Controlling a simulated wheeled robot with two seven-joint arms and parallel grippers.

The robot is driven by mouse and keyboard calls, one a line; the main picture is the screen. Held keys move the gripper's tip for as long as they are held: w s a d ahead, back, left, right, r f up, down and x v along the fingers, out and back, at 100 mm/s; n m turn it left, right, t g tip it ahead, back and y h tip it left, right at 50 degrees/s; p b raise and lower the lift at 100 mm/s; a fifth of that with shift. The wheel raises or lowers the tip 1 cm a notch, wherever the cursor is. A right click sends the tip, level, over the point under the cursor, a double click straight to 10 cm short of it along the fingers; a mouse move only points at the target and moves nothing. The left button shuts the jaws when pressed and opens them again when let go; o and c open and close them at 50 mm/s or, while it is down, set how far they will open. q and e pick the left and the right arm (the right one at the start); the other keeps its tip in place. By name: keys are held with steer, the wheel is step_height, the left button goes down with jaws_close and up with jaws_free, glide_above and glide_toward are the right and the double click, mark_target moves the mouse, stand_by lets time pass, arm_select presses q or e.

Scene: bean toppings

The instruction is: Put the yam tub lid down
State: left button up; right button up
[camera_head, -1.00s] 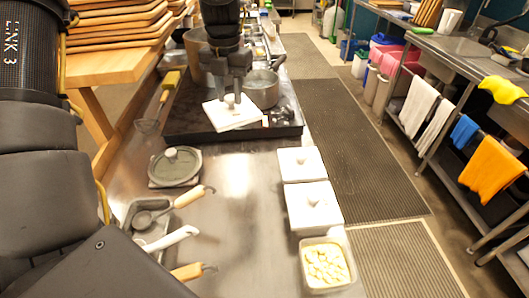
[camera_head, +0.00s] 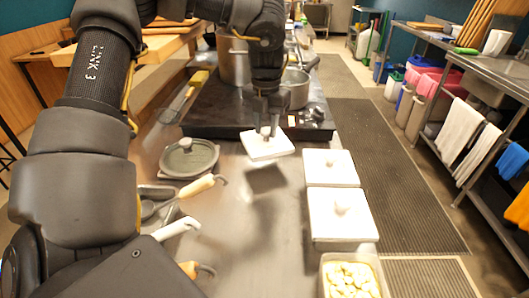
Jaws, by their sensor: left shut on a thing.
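My left gripper (camera_head: 266,127) is shut on the knob of a square white lid (camera_head: 268,147). It holds the lid a little tilted above the steel counter, with a dark shadow on the counter below it. An open square tub (camera_head: 322,278) with pale yellow chunks inside stands at the near right, cut by the bottom edge. Two more white tubs stand in a row behind it, a nearer lidded tub (camera_head: 341,224) and a farther lidded tub (camera_head: 331,181). My right gripper is not in view.
A round lidded grey pot (camera_head: 189,158) sits left of the held lid. Wooden-handled utensils (camera_head: 196,187) lie at the near left. A black stove top (camera_head: 215,110) with pots is behind. The steel counter (camera_head: 245,235) is bare in the middle.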

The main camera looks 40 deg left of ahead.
mark_target(264, 142)
arm_select(q)
steer(key=shift+s+a+f, duration=0.1)
steer(key=shift+f, duration=1.55)
steer(key=shift+a+f, duration=0.1)
steer(key=shift+f, duration=1.5)
steer(key=shift+d, duration=0.1)
steer(key=o, duration=1)
steer(key=shift+c, duration=0.2)
steer(key=shift+r, duration=0.15)
step_height(264, 142, up, 12)
steer(key=shift+f, duration=0.1)
